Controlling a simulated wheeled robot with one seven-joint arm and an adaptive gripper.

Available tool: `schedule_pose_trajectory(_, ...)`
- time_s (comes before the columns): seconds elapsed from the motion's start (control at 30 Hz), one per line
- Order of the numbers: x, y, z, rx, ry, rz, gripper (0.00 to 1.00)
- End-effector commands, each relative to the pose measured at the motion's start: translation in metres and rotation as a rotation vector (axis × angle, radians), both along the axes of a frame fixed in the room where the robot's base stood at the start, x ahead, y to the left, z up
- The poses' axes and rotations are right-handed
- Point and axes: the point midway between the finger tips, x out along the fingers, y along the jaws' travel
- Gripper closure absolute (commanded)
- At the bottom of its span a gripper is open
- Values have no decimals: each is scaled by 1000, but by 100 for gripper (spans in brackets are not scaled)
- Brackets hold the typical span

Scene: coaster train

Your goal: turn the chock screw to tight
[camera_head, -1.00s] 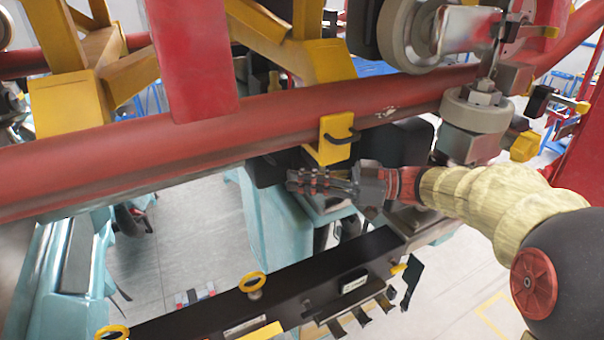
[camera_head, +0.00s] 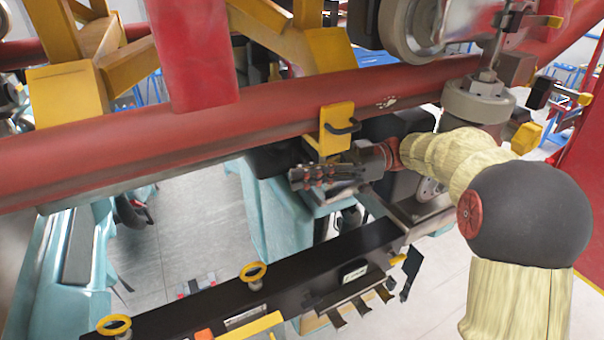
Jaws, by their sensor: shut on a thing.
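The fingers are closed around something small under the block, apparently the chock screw. The screw itself is hidden by the fingers and the block, so its turn cannot be read.
A black beam (camera_head: 200,306) with yellow rings (camera_head: 253,272) runs below my gripper. A grey wheel (camera_head: 478,103) stands on the rail at right. Pale blue supports (camera_head: 278,220) stand beneath the rail.

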Motion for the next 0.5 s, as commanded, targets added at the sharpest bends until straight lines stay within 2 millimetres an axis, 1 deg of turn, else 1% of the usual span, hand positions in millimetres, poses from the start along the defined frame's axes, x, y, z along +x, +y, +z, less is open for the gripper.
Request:
schedule_pose_trajectory(0.27, 0, 0, 2, 1, -3, -1, 100)
schedule_pose_trajectory(0.3, 0, 0, 2, 1, -4, -2, 91)
schedule_pose_trajectory(0.5, 0, 0, 1, 1, -2, -2, 80)
